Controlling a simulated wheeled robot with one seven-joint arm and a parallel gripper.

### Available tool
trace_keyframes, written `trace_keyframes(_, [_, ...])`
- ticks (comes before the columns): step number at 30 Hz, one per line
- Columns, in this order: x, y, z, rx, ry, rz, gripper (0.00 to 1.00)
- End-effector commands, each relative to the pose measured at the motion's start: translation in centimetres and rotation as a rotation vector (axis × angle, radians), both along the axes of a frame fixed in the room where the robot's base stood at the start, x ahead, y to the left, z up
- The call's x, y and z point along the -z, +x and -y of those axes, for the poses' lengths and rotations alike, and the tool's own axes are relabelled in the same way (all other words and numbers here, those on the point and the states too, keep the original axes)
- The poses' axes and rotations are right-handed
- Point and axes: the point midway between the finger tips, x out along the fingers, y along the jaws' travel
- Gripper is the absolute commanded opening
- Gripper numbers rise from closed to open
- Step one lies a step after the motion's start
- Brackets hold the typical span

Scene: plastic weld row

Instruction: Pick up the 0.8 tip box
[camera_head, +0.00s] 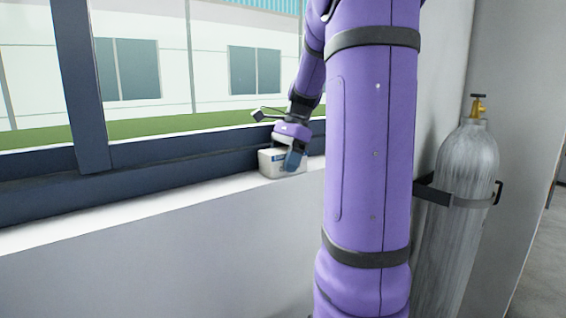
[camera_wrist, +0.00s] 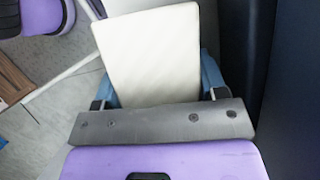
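The tip box (camera_head: 271,163) is a small pale box with a blue mark, standing on the white window sill. In the wrist view its white face (camera_wrist: 152,52) fills the space between my fingers, turned slightly against them. My gripper (camera_head: 290,155) is over the box from above, and one blue finger hangs in front of its near side. In the wrist view the blue fingers of my gripper (camera_wrist: 162,82) are spread, one on each side of the box. Whether they touch its sides is not clear. The figure 0.8 is not readable.
The box stands close to the dark window frame (camera_head: 215,162). The white sill (camera_head: 110,212) is bare to the left. My purple arm covers the sill to the right. A grey gas cylinder (camera_head: 462,210) stands in a wall bracket at the right.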

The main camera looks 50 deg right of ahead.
Motion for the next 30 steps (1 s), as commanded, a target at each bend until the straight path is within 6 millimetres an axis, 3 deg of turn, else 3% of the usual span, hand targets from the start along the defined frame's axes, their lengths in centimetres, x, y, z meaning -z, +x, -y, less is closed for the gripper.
trace_keyframes(1, [0.0, 0.0, 0.0, 0.0, 0.0, 0.0, 0.52])
trace_keyframes(3, [0.0, 0.0, 0.0, 0.0, 0.0, 0.0, 0.38])
trace_keyframes(14, [-0.2, 0.0, 0.0, 0.001, 0.0, 0.001, 0.38])
trace_keyframes(24, [-4.0, 0.1, 0.0, -0.002, -0.003, 0.002, 0.38])
trace_keyframes(30, [-4.2, -4.3, -0.5, 0.004, 0.0, 0.001, 0.38])
